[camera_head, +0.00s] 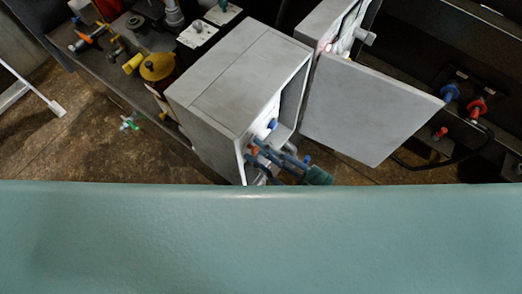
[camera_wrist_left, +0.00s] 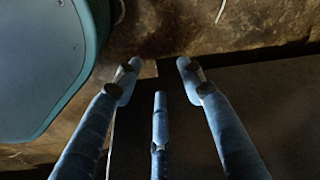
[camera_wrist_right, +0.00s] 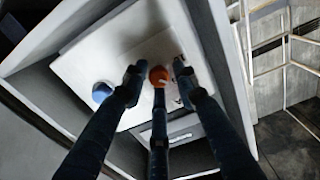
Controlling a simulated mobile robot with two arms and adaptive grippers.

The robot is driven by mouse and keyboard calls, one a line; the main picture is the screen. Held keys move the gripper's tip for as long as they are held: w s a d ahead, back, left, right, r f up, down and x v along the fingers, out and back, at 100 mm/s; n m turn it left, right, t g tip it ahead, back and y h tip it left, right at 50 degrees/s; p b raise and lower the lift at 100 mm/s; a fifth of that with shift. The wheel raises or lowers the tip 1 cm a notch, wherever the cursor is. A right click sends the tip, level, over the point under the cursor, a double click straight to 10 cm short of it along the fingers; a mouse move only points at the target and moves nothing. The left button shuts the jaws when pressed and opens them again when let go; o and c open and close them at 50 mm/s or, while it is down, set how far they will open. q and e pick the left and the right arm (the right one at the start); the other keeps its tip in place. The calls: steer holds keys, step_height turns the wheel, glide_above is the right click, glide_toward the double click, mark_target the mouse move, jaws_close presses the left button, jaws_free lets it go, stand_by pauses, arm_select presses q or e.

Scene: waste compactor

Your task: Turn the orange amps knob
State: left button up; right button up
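The orange amps knob (camera_wrist_right: 158,75) is on a pale panel (camera_wrist_right: 90,55) inside a grey box. In the right wrist view it shows between the fingertips of my right gripper (camera_wrist_right: 157,80). The fingers are spread, with gaps at the knob's sides; whether the lower finger touches it I cannot tell. In the head view the orange knob (camera_head: 253,149) is partly hidden by the blue fingers of my right gripper (camera_head: 262,153). My left gripper (camera_wrist_left: 158,76) is open and empty in the left wrist view, over dark and brown floor surfaces.
A blue knob (camera_wrist_right: 102,92) is on the same panel, left of the orange one. The grey box (camera_head: 235,75) has side walls around the panel. A grey door-like plate (camera_head: 365,110) stands to its right. A cluttered bench (camera_head: 110,60) lies at upper left.

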jaws_close()
steer(key=shift+r+m+p, duration=0.1)
steer(key=shift+m+p, duration=0.2)
steer(key=shift+m, duration=0.4)
steer(key=shift+o, duration=2.3)
jaws_free()
arm_select(q)
steer(key=shift+s+a+f, duration=0.15)
steer(key=shift+s+f, duration=0.3)
steer(key=shift+f, duration=0.4)
arm_select(e)
steer(key=shift+d, duration=0.1)
steer(key=v, duration=1.1)
steer(key=shift+s+d, duration=0.25)
steer(key=shift+d, duration=0.05)
